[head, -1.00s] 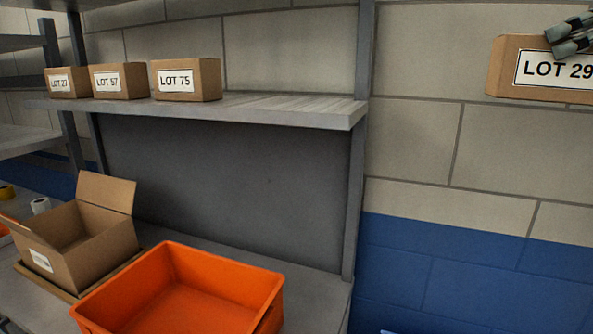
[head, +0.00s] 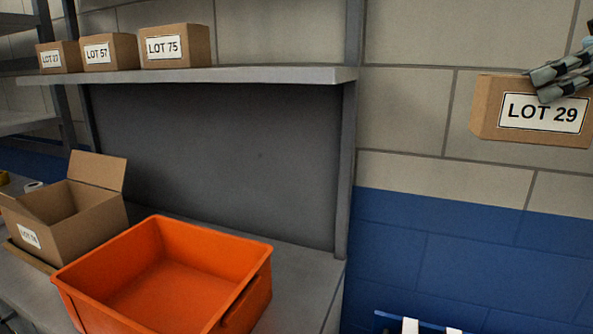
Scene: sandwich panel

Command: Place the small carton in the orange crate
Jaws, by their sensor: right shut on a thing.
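The small carton (head: 488,112) is a brown box with a white "LOT 29" label, held up at the upper right in front of the wall. My right gripper (head: 555,84) is shut on it, with its fingers across the top right of the carton. The orange crate (head: 250,262) stands on the grey bench at lower centre left, and the part of it in view is empty. The carton is well to the right of the crate and higher. My left gripper is not in view.
An open cardboard box (head: 95,217) with raised flaps stands left of the crate. Cartons labelled LOT 27 (head: 66,48), LOT 57 (head: 120,40) and LOT 75 (head: 196,30) sit on the shelf (head: 270,76) above. A grey post (head: 347,170) rises between crate and carton.

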